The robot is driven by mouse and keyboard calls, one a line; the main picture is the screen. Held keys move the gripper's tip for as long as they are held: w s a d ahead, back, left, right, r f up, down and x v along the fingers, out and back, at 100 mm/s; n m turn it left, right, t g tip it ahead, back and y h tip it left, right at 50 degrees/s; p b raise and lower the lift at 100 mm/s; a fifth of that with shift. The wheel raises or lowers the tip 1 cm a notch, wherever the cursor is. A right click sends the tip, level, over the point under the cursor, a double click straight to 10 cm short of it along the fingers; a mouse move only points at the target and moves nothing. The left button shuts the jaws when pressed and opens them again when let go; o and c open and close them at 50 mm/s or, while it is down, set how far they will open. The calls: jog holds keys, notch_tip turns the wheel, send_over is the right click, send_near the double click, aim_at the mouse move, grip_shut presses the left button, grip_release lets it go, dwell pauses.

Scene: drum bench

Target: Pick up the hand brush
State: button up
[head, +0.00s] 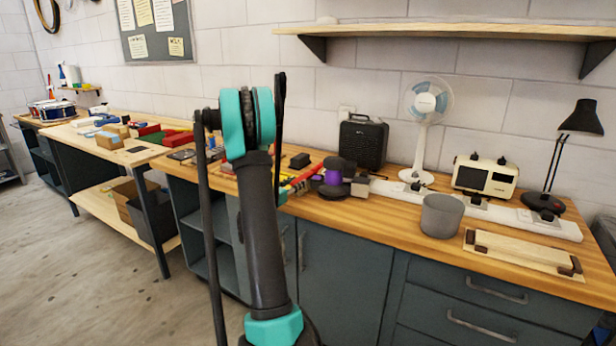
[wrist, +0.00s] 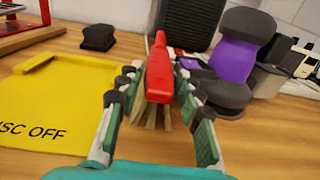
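The hand brush (wrist: 159,72) has a red body and pale tan bristles. In the wrist view it lies on the wooden bench top, ahead of my gripper (wrist: 156,88). My gripper's two fingers stand apart, one on each side of the brush, with visible gaps between them and it.
A yellow sign (wrist: 58,100) lies left of the brush. A purple and black tool (wrist: 234,60) stands close on the right, and a black speaker (head: 362,143) stands behind. A grey pot (head: 441,215) and a fan (head: 424,125) stand farther right.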

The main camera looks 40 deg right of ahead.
aim_at(312, 176)
jog(key=shift+x, duration=1.05)
jog(key=shift+c, duration=0.6)
grip_shut()
